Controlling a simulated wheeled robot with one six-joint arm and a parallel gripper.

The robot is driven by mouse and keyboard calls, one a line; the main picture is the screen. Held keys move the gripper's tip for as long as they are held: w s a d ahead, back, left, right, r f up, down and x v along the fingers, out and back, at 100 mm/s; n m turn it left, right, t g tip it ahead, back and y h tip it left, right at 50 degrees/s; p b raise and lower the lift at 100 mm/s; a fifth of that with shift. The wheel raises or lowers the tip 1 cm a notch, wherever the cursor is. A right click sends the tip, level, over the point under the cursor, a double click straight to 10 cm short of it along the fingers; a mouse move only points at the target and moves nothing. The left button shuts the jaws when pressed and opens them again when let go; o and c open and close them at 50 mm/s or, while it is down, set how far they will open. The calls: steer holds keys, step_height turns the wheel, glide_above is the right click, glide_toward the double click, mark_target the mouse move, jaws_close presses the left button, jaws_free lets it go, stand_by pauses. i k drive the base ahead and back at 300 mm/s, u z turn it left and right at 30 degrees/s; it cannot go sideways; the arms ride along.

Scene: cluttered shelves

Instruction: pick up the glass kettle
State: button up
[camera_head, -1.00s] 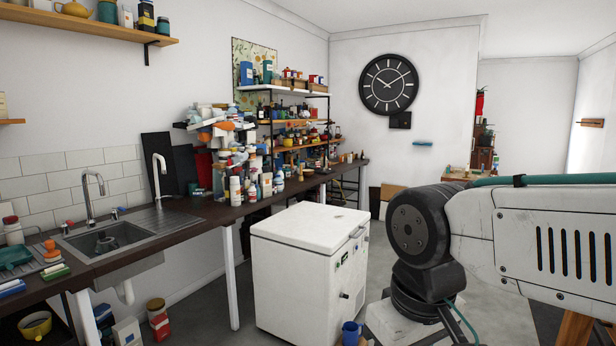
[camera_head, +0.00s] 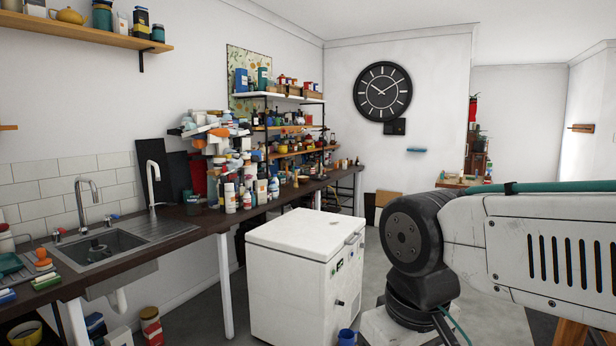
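I cannot make out a glass kettle in this view; the crowded shelves and counter are too far and too small to tell one clear vessel from another. My gripper is out of view. Only the dark joint and white link of my own arm show at the right.
A dark counter (camera_head: 200,226) with a steel sink (camera_head: 98,247) runs along the left wall. Bottles and jars crowd its far part, beneath a loaded shelf rack (camera_head: 290,98). A white chest freezer (camera_head: 303,226) stands before it, with a blue mug (camera_head: 347,337) nearby. Grey floor is open behind.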

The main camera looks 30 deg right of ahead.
mark_target(309, 171)
steer(key=z, duration=0.3)
steer(key=k, duration=0.45)
steer(key=z, duration=1)
steer(key=i, duration=5.95)
steer(key=u, duration=0.55)
steer(key=i, duration=2.8)
steer(key=u, duration=0.25)
